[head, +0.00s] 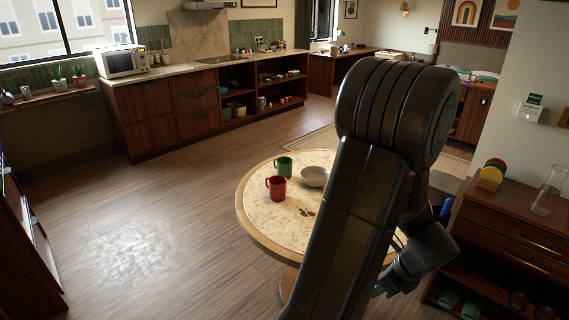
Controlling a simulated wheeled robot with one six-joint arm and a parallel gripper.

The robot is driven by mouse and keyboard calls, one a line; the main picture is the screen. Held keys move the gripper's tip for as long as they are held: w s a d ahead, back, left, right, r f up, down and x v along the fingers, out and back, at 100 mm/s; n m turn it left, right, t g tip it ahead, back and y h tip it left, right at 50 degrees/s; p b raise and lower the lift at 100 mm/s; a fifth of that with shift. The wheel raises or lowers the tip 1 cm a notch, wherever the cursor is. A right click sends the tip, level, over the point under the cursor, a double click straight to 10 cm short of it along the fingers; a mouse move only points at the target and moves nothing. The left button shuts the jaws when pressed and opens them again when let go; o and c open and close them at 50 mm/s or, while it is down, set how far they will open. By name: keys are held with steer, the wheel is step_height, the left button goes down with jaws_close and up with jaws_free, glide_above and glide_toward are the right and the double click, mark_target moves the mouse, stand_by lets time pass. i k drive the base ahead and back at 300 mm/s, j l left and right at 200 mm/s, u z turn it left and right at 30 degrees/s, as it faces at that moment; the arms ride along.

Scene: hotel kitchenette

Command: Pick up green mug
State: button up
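The green mug (285,166) stands upright near the far-left rim of a round table (255,220). A red mug (276,189) stands just in front of it, a little left, and a pale bowl (313,176) sits to its right. My arm crosses the right half of the view and hides the right part of the table. My gripper (384,287) is low, at the arm's lower right, well apart from the green mug and partly hidden by my arm. I cannot tell if its fingers are open.
Small brown bits (307,211) lie on the tabletop. A wooden cabinet (510,235) with a glass vase (549,190) stands close on the right. A counter with a microwave (122,61) runs along the back. The floor left of the table is clear.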

mark_target(283, 167)
steer(key=i+j+z, duration=0.25)
steer(key=i+j, duration=0.7)
steer(key=i, duration=0.4)
steer(key=i+j+z, duration=0.25)
steer(key=i+j, duration=0.95)
